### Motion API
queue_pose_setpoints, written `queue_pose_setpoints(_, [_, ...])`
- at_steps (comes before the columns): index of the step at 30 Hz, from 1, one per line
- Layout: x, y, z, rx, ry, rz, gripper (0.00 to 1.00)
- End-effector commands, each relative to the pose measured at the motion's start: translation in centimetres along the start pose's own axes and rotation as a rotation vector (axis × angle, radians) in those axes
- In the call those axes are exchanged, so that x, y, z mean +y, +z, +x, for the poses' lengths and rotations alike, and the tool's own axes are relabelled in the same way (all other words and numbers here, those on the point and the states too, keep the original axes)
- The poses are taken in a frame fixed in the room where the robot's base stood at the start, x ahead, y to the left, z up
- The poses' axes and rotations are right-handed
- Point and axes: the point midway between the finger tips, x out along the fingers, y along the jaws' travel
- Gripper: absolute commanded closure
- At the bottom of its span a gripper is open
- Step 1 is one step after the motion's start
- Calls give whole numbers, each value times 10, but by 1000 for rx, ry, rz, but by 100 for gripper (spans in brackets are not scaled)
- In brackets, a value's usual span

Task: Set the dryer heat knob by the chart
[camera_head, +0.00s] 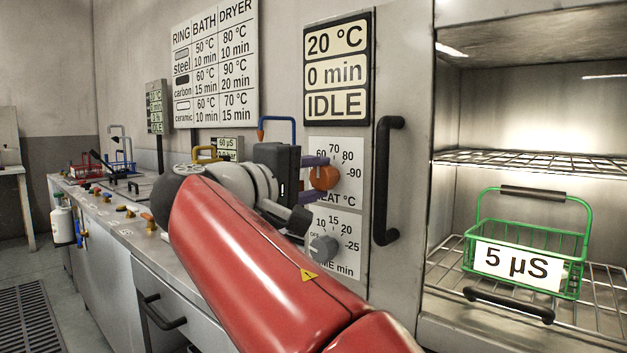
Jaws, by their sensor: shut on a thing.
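My gripper (320,179) is shut on the orange heat knob (325,178), its purple fingers above and below it. The knob sits on the white heat dial plate (345,146), marked 60, 70, 80 and 90 where visible; lower marks are hidden. I cannot tell where the knob points. The dryer display (336,73) reads 20 °C, 0 min, IDLE. The wall chart (215,62) lists dryer settings: steel 80 °C 10 min, carbon 90 °C 20 min, ceramic 70 °C 15 min. A green basket (532,232) labelled 5 µS stands in the open dryer; the label hides much of its contents.
Below the heat dial is a grey time knob (323,249). A black vertical handle (387,180) stands right of the dials. Wire shelves (535,160) cross the dryer. At left, a bench (105,243) carries several small knobs, and red (88,166) and blue baskets (119,168).

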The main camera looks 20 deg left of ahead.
Motion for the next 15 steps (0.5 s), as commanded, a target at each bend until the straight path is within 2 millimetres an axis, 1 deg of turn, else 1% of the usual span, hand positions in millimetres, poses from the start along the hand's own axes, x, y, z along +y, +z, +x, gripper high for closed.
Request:
queue_pose_setpoints(8, [-1, 0, 0, -1, -3, -2, 86])
queue_pose_setpoints(9, [-1, 0, 0, -1, -3, -2, 62])
queue_pose_setpoints(14, [-1, 0, 0, -1, -2, -2, 41])
queue_pose_setpoints(15, [-1, 0, 0, 0, -2, -2, 41])
